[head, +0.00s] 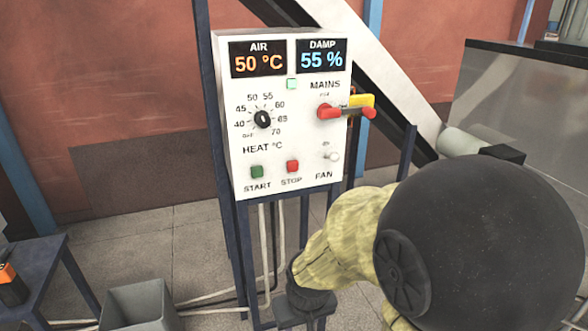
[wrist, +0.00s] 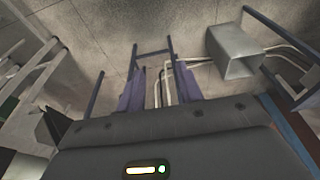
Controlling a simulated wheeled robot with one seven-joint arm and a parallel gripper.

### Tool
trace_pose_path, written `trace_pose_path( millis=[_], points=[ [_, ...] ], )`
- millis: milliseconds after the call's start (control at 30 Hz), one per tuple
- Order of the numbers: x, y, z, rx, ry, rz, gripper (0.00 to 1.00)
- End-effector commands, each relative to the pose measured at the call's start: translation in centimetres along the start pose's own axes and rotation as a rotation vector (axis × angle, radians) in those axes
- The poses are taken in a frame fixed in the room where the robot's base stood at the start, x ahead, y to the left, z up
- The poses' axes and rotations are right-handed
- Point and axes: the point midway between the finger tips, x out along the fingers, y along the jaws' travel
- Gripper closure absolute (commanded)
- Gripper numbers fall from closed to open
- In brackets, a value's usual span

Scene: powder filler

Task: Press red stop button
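The red stop button (head: 292,166) is on the lower part of the white control panel (head: 237,128), above the printed word STOP. The green start button (head: 257,172) is to its left and the fan switch (head: 333,156) to its right. Nothing covers the stop button in the head view. My gripper (head: 303,322) hangs below the panel at the bottom of the head view, apart from the button. Its fingertips are cut off there. In the wrist view its dark body fills the bottom, and I cannot make out the fingers clearly. The panel face does not show there.
The mains switch (head: 345,111), with red and yellow parts, sticks out at the panel's right. The heat knob (head: 262,120) is at the left. A grey bin (head: 140,305) stands on the floor and also shows in the wrist view (wrist: 235,52). A dark blue table (head: 40,262) is at left.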

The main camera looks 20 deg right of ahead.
Motion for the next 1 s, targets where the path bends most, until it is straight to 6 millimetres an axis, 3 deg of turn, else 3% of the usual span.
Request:
trace_pose_path(
  millis=[100, 300, 1000],
  points=[
    [0.0, 0.0, 0.0, 0.0, 0.0, 0.0, 0.66],
    [0.0, 0.0, 0.0, 0.0, 0.0, 0.0, 1.0],
    [0.0, 0.0, 0.0, 0.0, 0.0, 0.0, 1.0]
  ],
)
